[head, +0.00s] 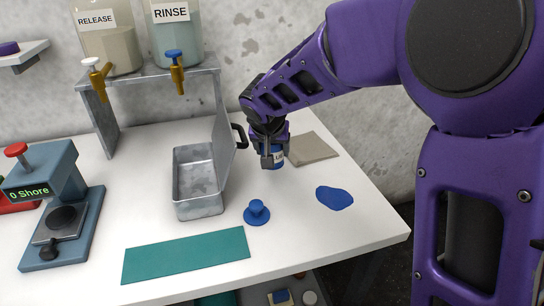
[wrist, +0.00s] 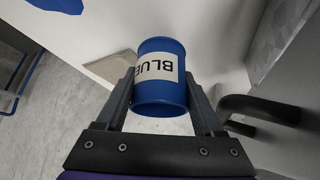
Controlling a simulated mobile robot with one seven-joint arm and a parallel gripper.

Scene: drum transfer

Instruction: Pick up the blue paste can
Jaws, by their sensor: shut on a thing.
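The blue paste can (head: 277,159) is a small blue cylinder with a white label; in the wrist view (wrist: 160,95) the label reads "BLUE". My gripper (head: 270,150) is shut on it, with one finger on each side of the can in the wrist view (wrist: 163,100). In the head view the fingers hide part of the can. It is held beside the beige mat, and I cannot tell whether its base touches the table.
A grey metal tray (head: 198,211) with a black handle (head: 241,136) is just left of my gripper. A blue knobbed lid (head: 257,213), a blue puddle (head: 334,198), a teal mat (head: 186,255) and a beige mat (head: 311,148) lie on the table (head: 310,235). Two dispensers and a Shore tester (head: 62,210) stand left.

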